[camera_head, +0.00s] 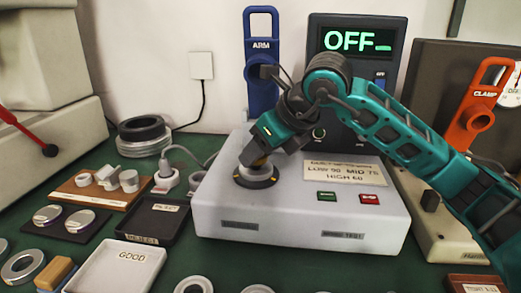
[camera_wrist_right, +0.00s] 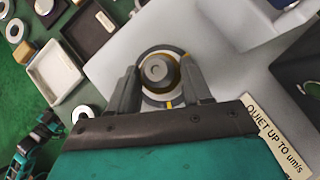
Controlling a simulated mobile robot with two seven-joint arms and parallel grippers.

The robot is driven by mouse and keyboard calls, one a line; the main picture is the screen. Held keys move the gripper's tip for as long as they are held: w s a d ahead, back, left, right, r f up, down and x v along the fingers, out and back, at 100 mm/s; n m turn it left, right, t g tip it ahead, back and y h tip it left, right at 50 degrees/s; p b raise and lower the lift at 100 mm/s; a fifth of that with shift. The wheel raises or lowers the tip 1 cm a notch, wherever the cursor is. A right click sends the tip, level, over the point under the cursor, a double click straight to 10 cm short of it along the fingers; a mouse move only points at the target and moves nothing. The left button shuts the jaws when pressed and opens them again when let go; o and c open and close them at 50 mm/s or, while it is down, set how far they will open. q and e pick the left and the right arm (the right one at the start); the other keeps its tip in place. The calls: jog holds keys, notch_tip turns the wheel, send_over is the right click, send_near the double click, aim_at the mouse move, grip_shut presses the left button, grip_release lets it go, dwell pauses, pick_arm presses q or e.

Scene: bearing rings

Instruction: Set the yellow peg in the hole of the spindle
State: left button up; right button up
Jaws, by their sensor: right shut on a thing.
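The spindle (camera_head: 256,181) is a dark round seat with yellow marks on top of the pale grey tester. Its ring also shows in the right wrist view (camera_wrist_right: 169,104). My right gripper (camera_head: 256,164) is directly above it, pointing down, with its fingers shut on the yellow peg (camera_head: 260,160). In the right wrist view the peg's round top (camera_wrist_right: 157,70) is between the two fingers, grey in the middle with a brassy edge. The fingers hide the spindle's hole, so I cannot tell how deep the peg sits. Part of my left arm shows small at the lower left of the right wrist view; its jaws are unclear.
The tester's label (camera_head: 343,171) and green and red buttons (camera_head: 326,196) are right of the spindle. A blue ARM lever (camera_head: 261,75) stands behind, an orange CLAMP lever (camera_head: 478,107) at right. White GOOD tray (camera_head: 113,268), dark tray (camera_head: 152,220) and loose rings lie left and in front.

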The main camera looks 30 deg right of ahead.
jog(key=shift+f+b, duration=0.55)
jog(key=shift+b, duration=0.05)
jog(key=shift+r, duration=0.25)
jog(key=shift+r+p, duration=0.35)
jog(key=shift+p, duration=0.1)
jog(key=o, duration=1.4)
jog(key=shift+f, duration=0.1)
